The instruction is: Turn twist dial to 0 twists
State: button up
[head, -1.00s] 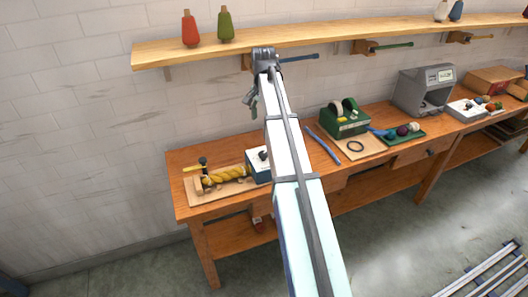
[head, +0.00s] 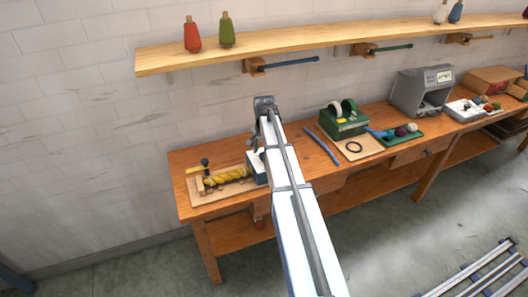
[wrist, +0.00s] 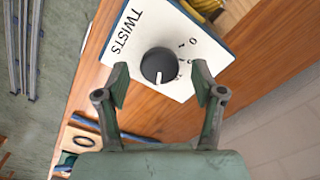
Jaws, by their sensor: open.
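In the wrist view a white panel marked TWISTS carries a round black dial (wrist: 158,64). The dial's white pointer mark faces the bottom of the picture, away from the printed 0 (wrist: 193,41) at the upper right. My gripper (wrist: 160,83) is open and empty, with one finger on each side of the dial in the picture. I cannot tell how far above the dial the fingertips are. In the head view the twist box (head: 256,168) stands on the bench, partly hidden by my arm.
A yellow wool skein (head: 228,175) lies left of the box on a board. A blue rod (head: 321,146) and a green machine (head: 343,120) are to the right on the bench (head: 195,212). A shelf (head: 330,43) with spools runs above.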

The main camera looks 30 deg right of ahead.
jog(key=shift+f, duration=0.45)
jog(key=c, duration=1.1)
jog(key=shift+c, duration=0.2)
